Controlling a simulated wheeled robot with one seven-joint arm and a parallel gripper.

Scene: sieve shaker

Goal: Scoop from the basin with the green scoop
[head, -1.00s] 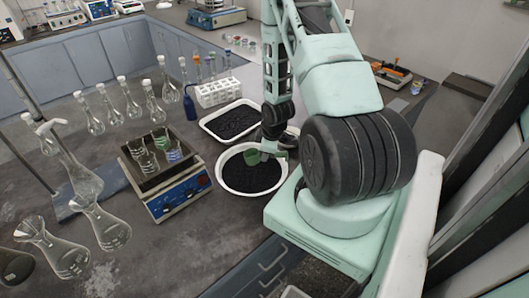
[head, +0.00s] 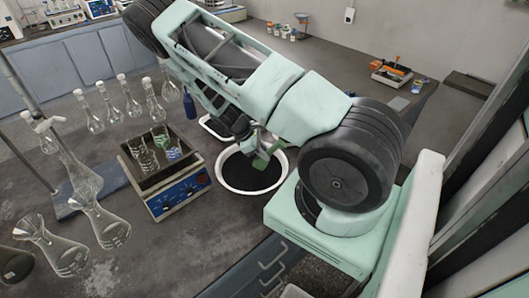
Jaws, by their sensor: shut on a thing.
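The basin (head: 221,178) is a round white bowl filled with black granules, near the front edge of the bench. The green scoop (head: 262,161) is over the right back part of the basin, tilted. I cannot tell whether it touches the granules or carries any. My gripper (head: 258,146) is shut on the scoop and sits above the back right rim. My arm crosses above the basin and hides much of what lies behind it.
Left of the basin stands a blue-fronted hot plate (head: 178,197) with small beakers on top. Several glass flasks (head: 100,219) stand further left. A white tray (head: 207,127) behind the basin is mostly hidden by my arm. Bare bench lies in front of the hot plate.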

